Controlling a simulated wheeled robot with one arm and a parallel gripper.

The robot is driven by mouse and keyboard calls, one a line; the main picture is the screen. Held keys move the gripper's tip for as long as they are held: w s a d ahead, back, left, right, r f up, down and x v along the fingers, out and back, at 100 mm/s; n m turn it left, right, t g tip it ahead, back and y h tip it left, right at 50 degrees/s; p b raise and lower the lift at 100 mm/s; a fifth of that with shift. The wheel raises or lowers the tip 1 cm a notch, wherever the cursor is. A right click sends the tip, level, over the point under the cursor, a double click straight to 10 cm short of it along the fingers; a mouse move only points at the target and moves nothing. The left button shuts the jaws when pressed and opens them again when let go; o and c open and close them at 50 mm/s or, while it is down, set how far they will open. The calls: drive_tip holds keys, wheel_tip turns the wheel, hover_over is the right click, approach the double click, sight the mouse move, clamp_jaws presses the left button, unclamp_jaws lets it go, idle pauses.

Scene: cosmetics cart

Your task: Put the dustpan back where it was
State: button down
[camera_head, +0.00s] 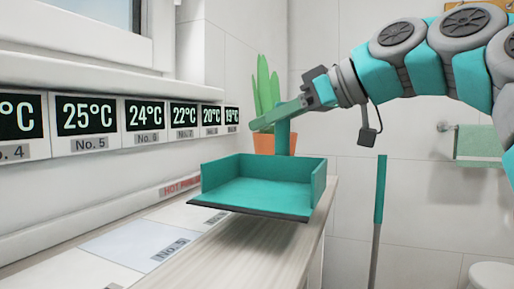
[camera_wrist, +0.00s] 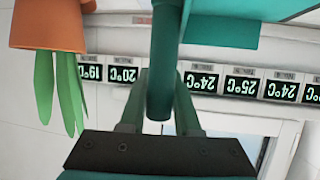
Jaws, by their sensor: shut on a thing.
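The teal dustpan (camera_head: 258,186) hangs level in the air over the wooden counter, with its dark front edge toward the camera. Its upright handle (camera_head: 283,134) rises at the back. My gripper (camera_head: 279,117) is shut on the handle near its top. In the wrist view, the handle (camera_wrist: 163,60) runs between the two fingers of my gripper (camera_wrist: 158,108), and part of the teal pan (camera_wrist: 222,30) shows at the top.
A potted cactus (camera_head: 264,85) stands behind the dustpan; its orange pot is partly hidden. Temperature displays (camera_head: 87,118) line the wall at left. Numbered panels (camera_head: 140,243) and bare wooden counter (camera_head: 235,250) lie below. A teal-topped pole (camera_head: 380,190) stands at right, near a hanging towel (camera_head: 480,143).

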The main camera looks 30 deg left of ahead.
drive_tip(key=shift+w+a+f+p, duration=0.25)
drive_tip(key=shift+w+a+f, duration=0.5)
drive_tip(key=shift+w+a, duration=0.55)
drive_tip(key=shift+w+a+f+p, duration=0.3)
drive_tip(key=shift+w+a+f, duration=0.6)
drive_tip(key=shift+w, duration=0.8)
drive_tip(key=shift+w+a+f+p, duration=0.25)
drive_tip(key=shift+w+a+f, duration=0.4)
drive_tip(key=shift+w+a, duration=0.7)
drive_tip(key=shift+w+d+f, duration=0.1)
drive_tip(key=shift+w+d, duration=0.05)
drive_tip(key=shift+d, duration=0.05)
drive_tip(key=shift+f, duration=0.1)
drive_tip(key=c, duration=0.6)
unclamp_jaws()
drive_tip(key=shift+r, duration=0.2)
